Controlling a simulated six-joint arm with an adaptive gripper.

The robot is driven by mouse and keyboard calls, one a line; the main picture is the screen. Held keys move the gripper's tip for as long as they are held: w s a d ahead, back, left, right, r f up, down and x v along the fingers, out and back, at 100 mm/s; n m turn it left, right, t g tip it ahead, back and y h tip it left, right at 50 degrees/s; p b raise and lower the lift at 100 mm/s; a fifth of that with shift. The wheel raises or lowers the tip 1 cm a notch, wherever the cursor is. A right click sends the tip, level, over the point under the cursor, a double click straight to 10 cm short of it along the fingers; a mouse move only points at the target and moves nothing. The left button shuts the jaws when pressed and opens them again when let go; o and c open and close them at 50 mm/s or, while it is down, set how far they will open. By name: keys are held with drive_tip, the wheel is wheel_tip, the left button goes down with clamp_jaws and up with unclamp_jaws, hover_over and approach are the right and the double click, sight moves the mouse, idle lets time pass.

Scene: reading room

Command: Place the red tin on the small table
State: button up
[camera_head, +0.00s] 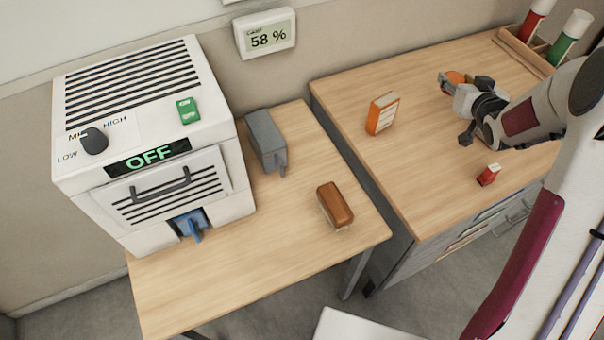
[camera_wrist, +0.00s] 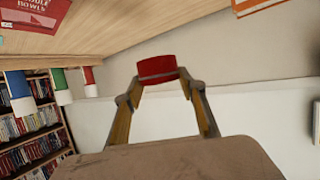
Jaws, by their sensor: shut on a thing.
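The red tin (camera_wrist: 158,68) is between the two fingertips of my gripper (camera_wrist: 162,78) in the wrist view, and the fingers are shut on it. In the head view my gripper (camera_head: 459,86) is above the far part of the right-hand wooden desk, and a bit of the orange-red tin (camera_head: 455,77) shows at its fingers. The rest of it is hidden by the gripper. A small wooden table (camera_head: 265,245) stands at the left, lower and apart from my gripper. Its front middle is bare.
The small table bears a white machine (camera_head: 215,150) reading OFF, a grey object (camera_head: 266,140) and a brown block (camera_head: 335,204). The desk (camera_head: 425,185) holds an orange box (camera_head: 382,113), a small red box (camera_head: 487,175) and a wooden rack (camera_head: 520,52) with red and green tubes.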

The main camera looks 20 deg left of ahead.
drive_tip(key=s+a+n+g+y, duration=0.1)
drive_tip(key=s+a+n+y, duration=0.15)
drive_tip(key=a, duration=0.85)
drive_tip(key=s+a+n+g+y, duration=0.1)
drive_tip(key=s+a, duration=0.3)
drive_tip(key=a, duration=0.8)
drive_tip(key=s+a+n+g+y, duration=0.2)
drive_tip(key=s+a, duration=0.1)
drive_tip(key=a, duration=0.8)
wheel_tip(320, 180, down, 11)
drive_tip(key=shift+w+t, duration=0.3)
drive_tip(key=shift+w, duration=0.05)
drive_tip(key=shift+d, duration=0.1)
drive_tip(key=shift+f, duration=3.05)
drive_tip(key=shift+f, duration=1.9)
drive_tip(key=shift+f, duration=0.1)
